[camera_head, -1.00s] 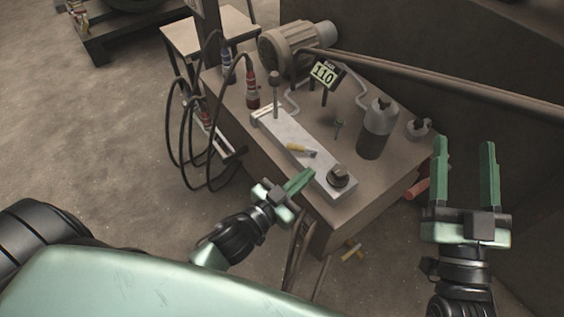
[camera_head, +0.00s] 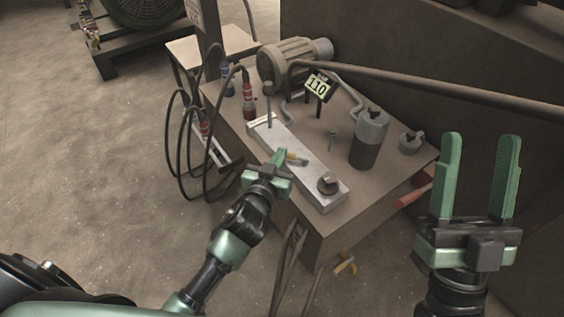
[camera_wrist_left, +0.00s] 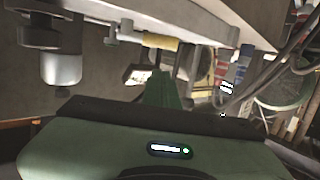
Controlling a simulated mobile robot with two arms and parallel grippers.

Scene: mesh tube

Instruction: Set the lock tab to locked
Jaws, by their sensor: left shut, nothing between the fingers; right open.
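A pale metal plate (camera_head: 308,177) lies along the near edge of the workbench. On it is a small yellow-sleeved piece (camera_head: 297,159), perhaps the lock tab; its locked or unlocked position cannot be told. The yellow sleeve (camera_wrist_left: 160,41) also shows in the left wrist view, beyond the fingers. My left gripper (camera_head: 280,156) is shut and empty at the plate's near side, its tips close to the yellow piece; contact cannot be told. My right gripper (camera_head: 480,145) is open and empty, right of the bench.
A dark round knob (camera_head: 328,183) sits at the plate's near right end, and an upright lever (camera_head: 267,100) at its far end. A grey-black cylinder (camera_head: 369,140), a "110" sign (camera_head: 318,85) and a motor (camera_head: 290,62) stand behind. Cables (camera_head: 180,135) hang at left.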

